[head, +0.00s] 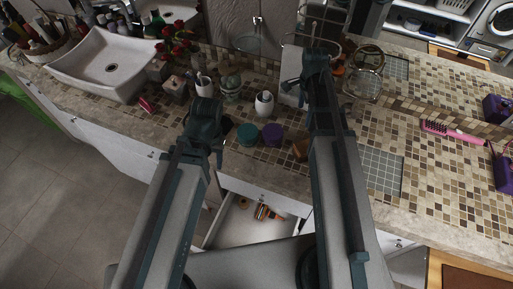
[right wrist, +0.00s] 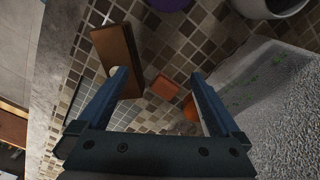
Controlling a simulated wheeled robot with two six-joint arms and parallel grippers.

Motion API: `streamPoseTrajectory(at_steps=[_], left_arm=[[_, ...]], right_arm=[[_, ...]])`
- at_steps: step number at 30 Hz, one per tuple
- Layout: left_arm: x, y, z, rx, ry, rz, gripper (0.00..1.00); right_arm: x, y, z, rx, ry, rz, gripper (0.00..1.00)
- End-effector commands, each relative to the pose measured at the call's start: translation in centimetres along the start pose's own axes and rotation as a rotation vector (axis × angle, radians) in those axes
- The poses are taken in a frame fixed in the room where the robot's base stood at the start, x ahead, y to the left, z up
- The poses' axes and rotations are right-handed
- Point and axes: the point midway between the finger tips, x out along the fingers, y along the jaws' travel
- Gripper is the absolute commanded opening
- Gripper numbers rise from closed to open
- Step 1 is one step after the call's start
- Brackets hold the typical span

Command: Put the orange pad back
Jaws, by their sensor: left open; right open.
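A small orange pad (right wrist: 165,87) lies on the mosaic counter in the right wrist view. It lies between the lines of my right gripper's fingers (right wrist: 160,76), which are apart with nothing held between them. I cannot make out the pad in the head view, where my right arm covers part of the counter. My right gripper (head: 317,62) is over the counter, its fingers mostly hidden. My left gripper (head: 205,115) is over the front part of the counter, to the left, open. An open white drawer (head: 225,232) below the counter holds an orange-and-black item (head: 265,212) and a small round item (head: 243,203).
A brown block (right wrist: 116,62) lies beside the pad; it also shows in the head view (head: 300,149).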

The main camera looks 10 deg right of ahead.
Motion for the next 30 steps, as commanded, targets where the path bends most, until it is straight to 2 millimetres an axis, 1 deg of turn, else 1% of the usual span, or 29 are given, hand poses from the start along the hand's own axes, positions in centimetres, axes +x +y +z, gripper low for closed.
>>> streamPoseTrajectory(at_steps=[1, 2, 3, 5, 6, 9, 12, 15, 19, 23, 30], left_arm=[[0.0, 0.0, 0.0, 0.000, 0.000, 0.000, 0.50], [0.0, 0.0, 0.0, 0.000, 0.000, 0.000, 0.50], [0.0, 0.0, 0.0, 0.000, 0.000, 0.000, 0.50], [0.0, 0.0, 0.0, 0.000, 0.000, 0.000, 0.50], [0.0, 0.0, 0.0, 0.000, 0.000, 0.000, 0.50], [0.0, 0.0, 0.0, 0.000, 0.000, 0.000, 0.50], [0.0, 0.0, 0.0, 0.000, 0.000, 0.000, 0.50], [0.0, 0.0, 0.0, 0.000, 0.000, 0.000, 0.50], [0.0, 0.0, 0.0, 0.000, 0.000, 0.000, 0.50], [0.0, 0.0, 0.0, 0.000, 0.000, 0.000, 0.50], [0.1, 0.0, 0.0, 0.000, 0.000, 0.000, 0.50]], right_arm=[[0.0, 1.9, 3.6, -0.200, 0.008, 0.005, 1.00], [-0.1, 2.6, 5.3, -0.321, 0.013, 0.009, 1.00], [-0.1, 3.7, 7.5, -0.480, 0.018, 0.014, 1.00], [-0.1, 5.4, 10.5, -0.717, 0.025, 0.023, 1.00], [-0.2, 6.5, 12.3, -0.870, 0.030, 0.030, 1.00], [-0.2, 9.4, 16.0, -1.223, 0.041, 0.048, 1.00], [-0.2, 11.8, 18.6, -1.511, 0.048, 0.064, 1.00], [-0.3, 13.6, 20.3, -1.718, 0.052, 0.078, 1.00], [-0.3, 14.8, 21.4, -1.868, 0.055, 0.090, 1.00], [-0.3, 15.0, 21.6, -1.912, 0.055, 0.093, 1.00], [-0.1, 14.9, 21.6, -1.909, 0.055, 0.092, 1.00]])
